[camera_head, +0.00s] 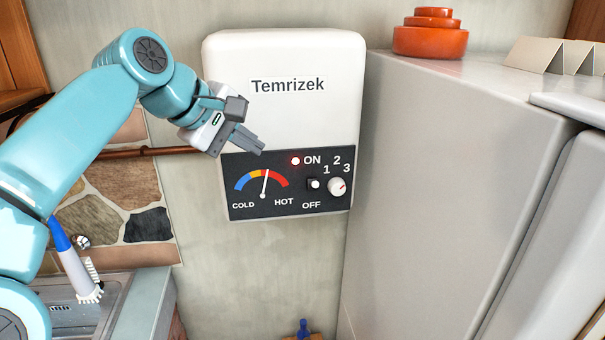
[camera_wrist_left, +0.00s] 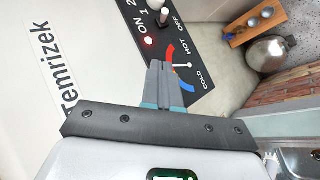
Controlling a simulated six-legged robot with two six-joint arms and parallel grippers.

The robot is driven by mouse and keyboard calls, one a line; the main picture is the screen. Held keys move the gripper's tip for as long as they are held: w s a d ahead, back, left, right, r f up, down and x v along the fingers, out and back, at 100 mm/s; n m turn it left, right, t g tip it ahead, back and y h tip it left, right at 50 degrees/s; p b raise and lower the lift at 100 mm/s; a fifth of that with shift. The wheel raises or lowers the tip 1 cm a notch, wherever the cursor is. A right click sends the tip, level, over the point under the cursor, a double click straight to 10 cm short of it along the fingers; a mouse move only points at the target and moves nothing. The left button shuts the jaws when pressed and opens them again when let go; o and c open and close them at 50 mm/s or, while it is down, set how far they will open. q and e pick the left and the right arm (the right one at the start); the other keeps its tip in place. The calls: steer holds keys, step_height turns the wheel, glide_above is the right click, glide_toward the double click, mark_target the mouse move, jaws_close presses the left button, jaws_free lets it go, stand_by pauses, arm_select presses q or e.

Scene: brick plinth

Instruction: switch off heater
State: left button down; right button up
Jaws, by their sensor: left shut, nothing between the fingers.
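The white heater (camera_head: 290,60) labelled Temrizek hangs on the wall; its black control panel (camera_head: 325,205) is along the bottom. A red lamp (camera_head: 295,160) glows beside ON. The gauge needle (camera_head: 265,183) points nearly straight up. My left gripper (camera_head: 260,147) is shut and empty in front of the heater, above the gauge. In the left wrist view its fingertips (camera_wrist_left: 160,66) overlap the panel's edge near the lamp (camera_wrist_left: 149,41). My right gripper is not in view.
A grey fridge (camera_head: 440,180) stands close on the heater's right, with an orange stacked object (camera_head: 431,35) and folded cards (camera_head: 540,53) on top. A sink (camera_head: 75,310) and a blue-handled brush (camera_head: 75,262) are at lower left. A copper pipe (camera_head: 150,152) meets the heater's left side.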

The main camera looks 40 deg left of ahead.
arm_select(q)
steer(key=shift+s, duration=0.15)
steer(key=p, duration=0.1)
glide_toward(311, 183)
steer(key=shift+w+a+f, duration=0.85)
steer(key=shift+w+a, duration=0.25)
steer(key=d, duration=0.1)
steer(key=w+d+f, duration=0.1)
steer(key=d, duration=0.1)
steer(key=shift+w+f+p, duration=0.25)
steer(key=shift+f+p, duration=0.05)
steer(key=shift+p, duration=0.1)
steer(key=shift+w+f, duration=0.1)
steer(key=shift+f, duration=0.05)
steer(key=shift+a, duration=0.1)
